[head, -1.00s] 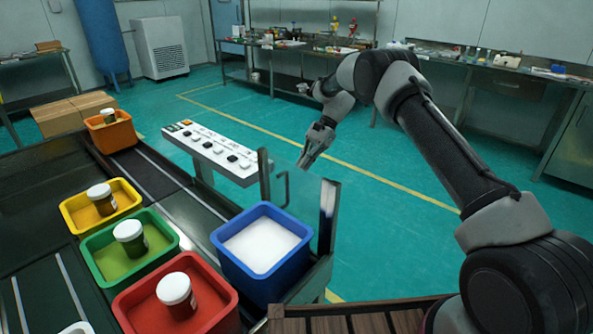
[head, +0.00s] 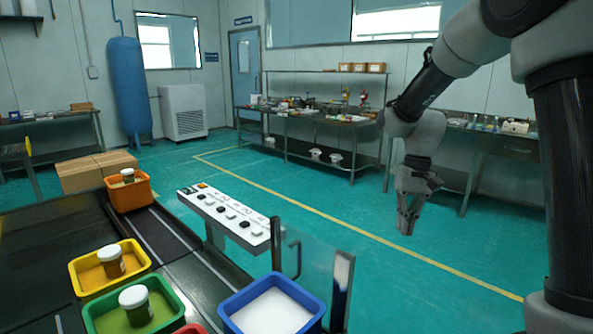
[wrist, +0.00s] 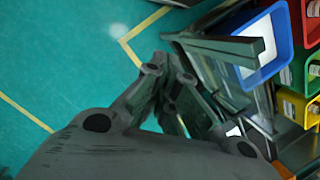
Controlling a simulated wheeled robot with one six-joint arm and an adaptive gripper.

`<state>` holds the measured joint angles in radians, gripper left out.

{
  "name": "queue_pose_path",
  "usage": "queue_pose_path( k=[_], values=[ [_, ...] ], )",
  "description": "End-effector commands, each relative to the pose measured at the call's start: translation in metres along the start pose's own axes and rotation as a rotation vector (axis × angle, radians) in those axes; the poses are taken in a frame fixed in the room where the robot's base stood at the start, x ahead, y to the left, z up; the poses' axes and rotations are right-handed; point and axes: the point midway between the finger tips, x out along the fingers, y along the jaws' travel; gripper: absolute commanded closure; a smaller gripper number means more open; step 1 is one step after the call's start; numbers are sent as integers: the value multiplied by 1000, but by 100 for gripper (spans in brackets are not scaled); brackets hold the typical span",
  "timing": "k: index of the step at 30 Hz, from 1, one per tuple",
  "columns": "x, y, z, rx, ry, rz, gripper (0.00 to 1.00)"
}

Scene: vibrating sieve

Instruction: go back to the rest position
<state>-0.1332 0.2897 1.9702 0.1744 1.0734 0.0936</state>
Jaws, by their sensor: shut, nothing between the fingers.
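My gripper (head: 408,222) hangs pointing down over the open floor, to the right of the control panel and the glass gate. Its fingers are shut with nothing between them. In the wrist view my gripper (wrist: 172,125) shows from above, its fingers close together, with floor and the edge of the machine beyond. My arm comes in from the upper right of the head view and bends down to the gripper, touching nothing that I can see.
A white control panel (head: 226,215) with several buttons stands beside the conveyor. A glass gate (head: 305,270) stands by the blue bin (head: 240,312) of white powder. Yellow (head: 87,278), green (head: 165,305) and orange (head: 135,192) bins hold jars. Green floor (head: 370,200) around my gripper is clear.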

Motion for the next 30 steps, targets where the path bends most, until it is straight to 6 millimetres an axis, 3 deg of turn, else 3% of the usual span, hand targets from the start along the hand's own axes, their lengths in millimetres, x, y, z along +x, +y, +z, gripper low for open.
queue_pose_path(
  k=[1, 6, 15, 21, 30],
  values=[
    [-15, 11, 24, -25, 40, 13, 100],
    [-42, 46, 97, -96, 156, 63, 100],
    [-56, 87, 208, -109, 375, 117, 100],
    [-76, 93, 236, -91, 529, 111, 100],
    [-86, 94, 242, -83, 580, 109, 100]
  ],
)
